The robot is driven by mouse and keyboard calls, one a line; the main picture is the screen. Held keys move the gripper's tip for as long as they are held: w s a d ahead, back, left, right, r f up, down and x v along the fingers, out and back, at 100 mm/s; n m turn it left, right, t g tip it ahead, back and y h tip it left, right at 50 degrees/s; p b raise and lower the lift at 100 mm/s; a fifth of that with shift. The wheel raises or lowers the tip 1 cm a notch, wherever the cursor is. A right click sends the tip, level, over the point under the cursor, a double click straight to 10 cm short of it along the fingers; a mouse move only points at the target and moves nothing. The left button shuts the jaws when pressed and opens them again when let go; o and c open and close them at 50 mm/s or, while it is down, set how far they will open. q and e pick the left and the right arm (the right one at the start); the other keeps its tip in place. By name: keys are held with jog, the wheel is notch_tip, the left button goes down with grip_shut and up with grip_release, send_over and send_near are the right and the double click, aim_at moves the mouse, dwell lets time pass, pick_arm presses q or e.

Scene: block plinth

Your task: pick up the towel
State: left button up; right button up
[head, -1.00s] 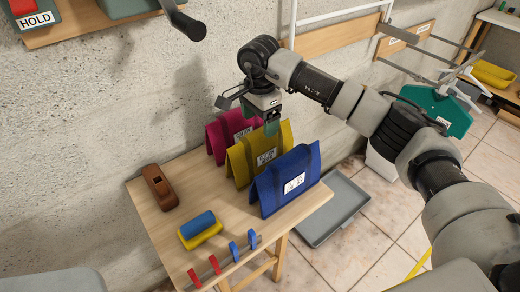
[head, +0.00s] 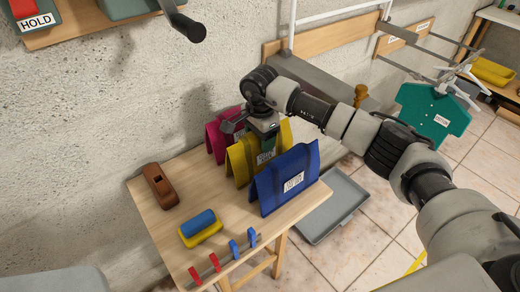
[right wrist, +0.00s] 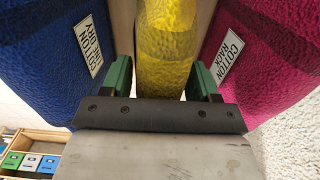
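Three towels stand folded like tents in a row on a small wooden table (head: 215,215): magenta (head: 214,140) at the back, yellow (head: 237,164) in the middle, blue (head: 268,190) in front. Each bears a white label. My left gripper is not seen.
A grey tray (head: 335,205) lies on the floor. A teal shirt (head: 432,112) hangs at right. The wall is close behind.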

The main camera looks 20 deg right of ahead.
jog(key=c, duration=0.7)
jog(key=shift+r, duration=0.2)
